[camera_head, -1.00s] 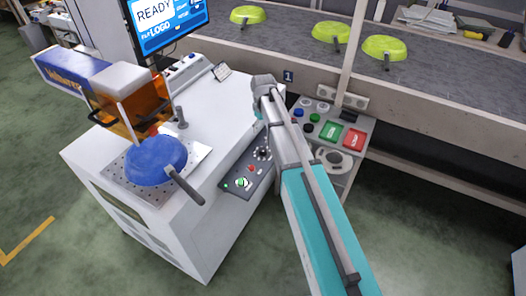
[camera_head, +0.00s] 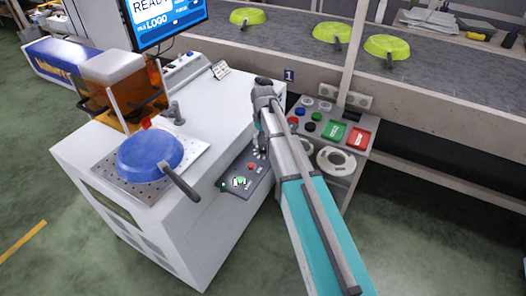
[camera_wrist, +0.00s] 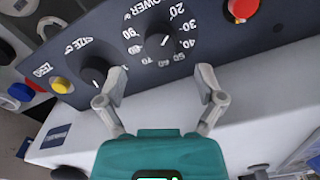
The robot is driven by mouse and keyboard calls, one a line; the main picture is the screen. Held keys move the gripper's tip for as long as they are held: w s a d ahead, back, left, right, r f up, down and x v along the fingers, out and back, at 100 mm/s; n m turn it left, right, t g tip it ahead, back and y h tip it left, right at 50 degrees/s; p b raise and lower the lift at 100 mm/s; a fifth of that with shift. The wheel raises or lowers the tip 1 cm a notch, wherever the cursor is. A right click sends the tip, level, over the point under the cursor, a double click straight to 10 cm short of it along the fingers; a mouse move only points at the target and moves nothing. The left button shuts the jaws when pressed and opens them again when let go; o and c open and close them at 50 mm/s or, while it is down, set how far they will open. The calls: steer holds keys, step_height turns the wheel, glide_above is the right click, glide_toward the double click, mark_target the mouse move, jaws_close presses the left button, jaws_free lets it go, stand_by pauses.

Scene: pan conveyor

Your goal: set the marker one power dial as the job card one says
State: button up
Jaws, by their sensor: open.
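The power dial (camera_wrist: 161,42) is a black round knob on a dark panel, with a printed scale around it, in the wrist view. A pale pointer line on it seems to lean toward the 20–30 side, but its exact reading is unclear. My gripper (camera_wrist: 163,73) is open, with its two fingertips on either side below the dial and nothing between them. The left fingertip is near the size dial (camera_wrist: 94,77). In the head view my arm hides the power dial.
A red button (camera_wrist: 243,8) and a yellow button (camera_wrist: 61,85) flank the dials. In the head view a blue pan (camera_head: 150,157) sits on the machine's perforated plate. A button console (camera_head: 335,135) stands right of my arm. Green pans (camera_head: 386,46) lie on the conveyor behind.

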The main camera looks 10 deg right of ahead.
mark_target(263, 147)
steer(key=shift+f+b, duration=2.15)
steer(key=shift+f, duration=0.3)
steer(key=c, duration=1.1)
